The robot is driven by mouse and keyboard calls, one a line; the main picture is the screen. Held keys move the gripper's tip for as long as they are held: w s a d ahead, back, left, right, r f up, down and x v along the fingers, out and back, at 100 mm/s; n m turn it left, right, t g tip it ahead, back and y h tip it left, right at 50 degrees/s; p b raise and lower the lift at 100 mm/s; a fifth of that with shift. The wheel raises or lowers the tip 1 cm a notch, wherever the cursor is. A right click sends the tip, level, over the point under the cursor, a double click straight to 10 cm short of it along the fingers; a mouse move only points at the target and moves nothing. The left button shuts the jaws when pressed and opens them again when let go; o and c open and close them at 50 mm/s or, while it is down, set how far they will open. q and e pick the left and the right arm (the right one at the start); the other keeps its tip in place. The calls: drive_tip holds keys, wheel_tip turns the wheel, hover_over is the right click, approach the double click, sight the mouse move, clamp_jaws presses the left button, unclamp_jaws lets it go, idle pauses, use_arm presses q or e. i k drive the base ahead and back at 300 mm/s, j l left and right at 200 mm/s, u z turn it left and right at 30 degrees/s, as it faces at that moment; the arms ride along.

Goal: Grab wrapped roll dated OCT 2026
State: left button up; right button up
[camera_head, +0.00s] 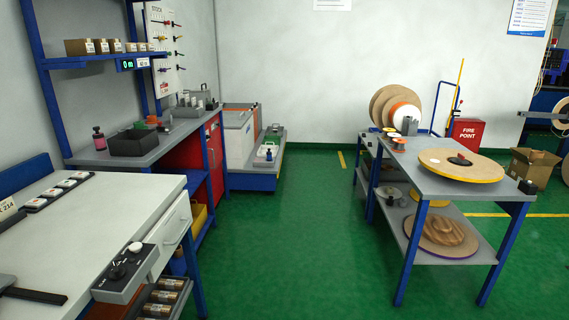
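Several brown cylindrical packs with pale labels (163,297) lie in a dark open rack below the white bench, at the lower left. They look like wrapped rolls, but their print is too small to read, so I cannot tell which is dated OCT 2026. The bench edge and control box hide part of the rack. Neither of my grippers is clearly in view.
The white bench (120,200) carries a control box (125,272), a strip of small packs (60,192) and a dark flat tool (35,295). Small cartons (80,47) sit on a shelf. A grey cart (480,188) stands right. The green floor (300,230) between is clear.

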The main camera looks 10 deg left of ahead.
sight(130, 47)
drive_tip(key=i, duration=1.8)
drive_tip(key=i+l+u, duration=0.1)
drive_tip(key=i+u, duration=0.2)
drive_tip(key=i, duration=0.25)
drive_tip(key=i+l+u, duration=0.25)
drive_tip(key=i, duration=0.3)
drive_tip(key=i+l+u, duration=0.3)
drive_tip(key=i, duration=0.2)
drive_tip(key=i+l+u, duration=0.2)
drive_tip(key=u, duration=0.15)
drive_tip(key=i+l+u, duration=0.5)
drive_tip(key=l+u, duration=0.2)
drive_tip(key=i+l+u, duration=0.15)
drive_tip(key=l+u, duration=0.15)
drive_tip(key=i+l+u, duration=0.1)
drive_tip(key=l+u, duration=0.25)
drive_tip(key=l, duration=0.15)
drive_tip(key=l+u, duration=0.55)
drive_tip(key=l, duration=0.4)
